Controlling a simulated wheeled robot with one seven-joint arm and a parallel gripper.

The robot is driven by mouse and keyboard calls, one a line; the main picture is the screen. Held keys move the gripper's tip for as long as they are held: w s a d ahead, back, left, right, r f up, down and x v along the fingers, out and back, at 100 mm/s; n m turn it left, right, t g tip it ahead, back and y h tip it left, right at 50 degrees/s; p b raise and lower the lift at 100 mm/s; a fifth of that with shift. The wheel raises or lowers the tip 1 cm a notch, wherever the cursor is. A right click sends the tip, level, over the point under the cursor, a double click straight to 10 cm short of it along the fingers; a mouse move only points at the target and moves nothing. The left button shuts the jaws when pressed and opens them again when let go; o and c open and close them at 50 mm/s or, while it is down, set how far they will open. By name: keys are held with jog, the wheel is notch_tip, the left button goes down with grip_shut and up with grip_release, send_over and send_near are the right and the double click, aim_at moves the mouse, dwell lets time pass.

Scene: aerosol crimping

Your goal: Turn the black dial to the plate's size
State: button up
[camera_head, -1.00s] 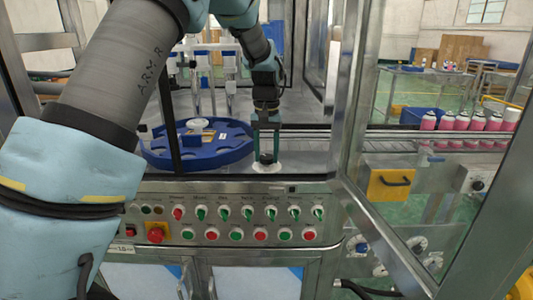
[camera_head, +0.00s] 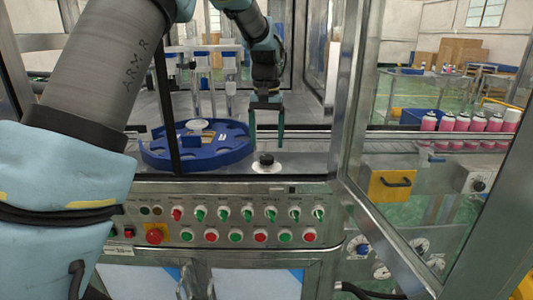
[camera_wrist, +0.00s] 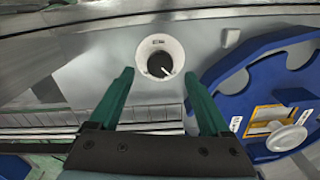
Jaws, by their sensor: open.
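The black dial (camera_head: 266,159) sits on a round white base (camera_head: 267,168) on the steel deck, just behind the front edge above the button panel. In the wrist view the dial (camera_wrist: 160,65) shows a white pointer mark aimed to the lower right, and its white ring carries small marks too small to read. My gripper (camera_head: 266,143) is open and empty, its two green fingers apart above and behind the dial, not touching it. In the wrist view the gripper (camera_wrist: 158,85) has the dial beyond its fingertips, between their lines. The plate (camera_head: 198,150) is a blue round one with pockets, left of the dial.
A panel of switches and buttons (camera_head: 240,215) lies below the deck's front edge. A framed glass door (camera_head: 405,190) stands open at the right. Pink cans (camera_head: 461,122) stand on a conveyor beyond it. A dark vertical post stands in front of the blue plate.

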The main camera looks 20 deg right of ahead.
aim_at(266, 158)
notch_tip(266, 158, up, 6)
jog(key=shift+f+b, duration=0.1)
jog(key=shift+b, duration=0.25)
